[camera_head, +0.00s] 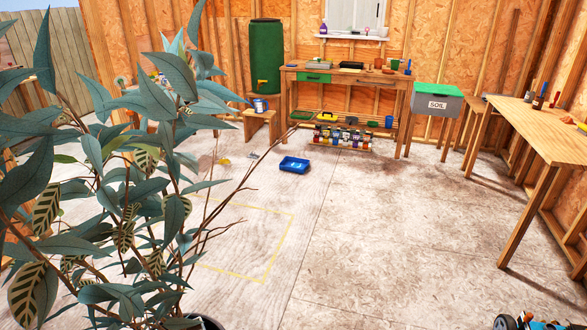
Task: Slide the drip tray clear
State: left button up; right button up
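A small blue open tray (294,165), which may be the drip tray, lies flat on the shed floor, in front of the wooden potting bench. A small yellow item lies on the floor to its left, too small to name. Neither of my grippers shows in the head view.
A tall leafy plant (95,190) fills the left foreground and hides floor behind it. A yellow outline (279,247) marks the floor. Around are a potting bench (345,77), green barrel (266,55), soil bin (437,101) and right workbench (540,125).

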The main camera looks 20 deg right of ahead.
aim_at(285, 164)
jog(key=i+l+z, duration=0.3)
jog(key=i+l, duration=0.15)
jog(key=i+l+z, duration=0.35)
jog(key=i, duration=0.2)
jog(key=i+l+z, duration=0.15)
jog(key=i+z, duration=0.15)
jog(key=i, duration=0.2)
jog(key=i+j+u, duration=0.1)
jog(key=i+u, duration=0.25)
jog(key=i, duration=0.3)
jog(key=i+u, duration=0.35)
jog(key=i, duration=0.3)
jog(key=i+l+u, duration=0.35)
jog(key=i, duration=0.3)
